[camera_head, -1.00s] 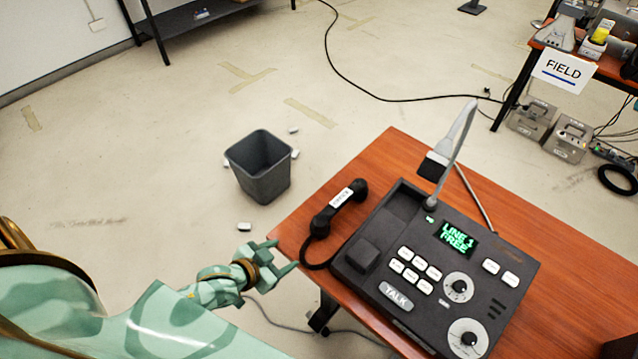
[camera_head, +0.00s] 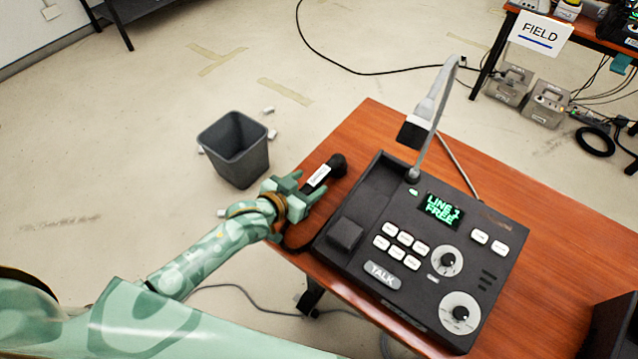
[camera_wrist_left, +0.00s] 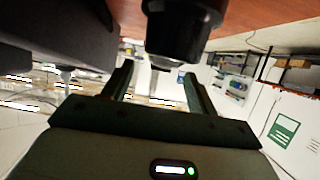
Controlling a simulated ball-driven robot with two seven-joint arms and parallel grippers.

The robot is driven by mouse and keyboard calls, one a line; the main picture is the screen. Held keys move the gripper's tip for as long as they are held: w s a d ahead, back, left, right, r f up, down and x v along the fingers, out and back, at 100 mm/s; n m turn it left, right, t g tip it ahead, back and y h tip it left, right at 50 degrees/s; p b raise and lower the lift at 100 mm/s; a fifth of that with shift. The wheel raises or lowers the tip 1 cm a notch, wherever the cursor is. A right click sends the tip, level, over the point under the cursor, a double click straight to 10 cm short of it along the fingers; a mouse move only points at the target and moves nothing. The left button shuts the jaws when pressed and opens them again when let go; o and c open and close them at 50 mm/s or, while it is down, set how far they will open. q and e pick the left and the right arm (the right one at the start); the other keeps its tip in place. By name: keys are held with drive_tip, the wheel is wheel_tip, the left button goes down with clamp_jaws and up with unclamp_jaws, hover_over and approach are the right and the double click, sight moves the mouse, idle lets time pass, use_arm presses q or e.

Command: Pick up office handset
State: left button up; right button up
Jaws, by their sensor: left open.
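The office handset (camera_head: 318,178) is black with a white label and lies on the orange-brown table, left of the paging phone (camera_head: 425,245). My left gripper (camera_head: 305,190) is open at the handset's near part and hides that end of it. In the left wrist view, a dark rounded end, likely of the handset (camera_wrist_left: 182,30), hangs in front of my open left gripper (camera_wrist_left: 158,85). I cannot tell whether the fingers touch it. The console's display reads LINE 1 FREE. My right gripper is not in view.
A grey microphone neck (camera_head: 436,95) rises from the console's back corner. A dark bin (camera_head: 234,150) stands on the floor left of the table (camera_head: 365,125). A second table with a FIELD sign (camera_head: 540,33) is at the back right. A dark box (camera_head: 615,325) sits at the lower right.

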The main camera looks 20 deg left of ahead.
sight(314, 180)
use_arm(q)
drive_tip(key=b+x, duration=0.1)
drive_tip(key=x, duration=0.3)
drive_tip(key=shift+s+f, duration=0.15)
drive_tip(key=shift+f, duration=0.05)
drive_tip(key=shift+r, duration=0.15)
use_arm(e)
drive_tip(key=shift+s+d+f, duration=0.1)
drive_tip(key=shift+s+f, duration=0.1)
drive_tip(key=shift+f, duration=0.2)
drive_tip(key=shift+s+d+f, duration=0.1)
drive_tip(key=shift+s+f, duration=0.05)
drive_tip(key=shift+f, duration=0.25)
use_arm(q)
drive_tip(key=shift+s, duration=0.1)
drive_tip(key=shift+c, duration=0.9)
drive_tip(key=c, duration=1)
drive_tip(key=shift+c, duration=0.2)
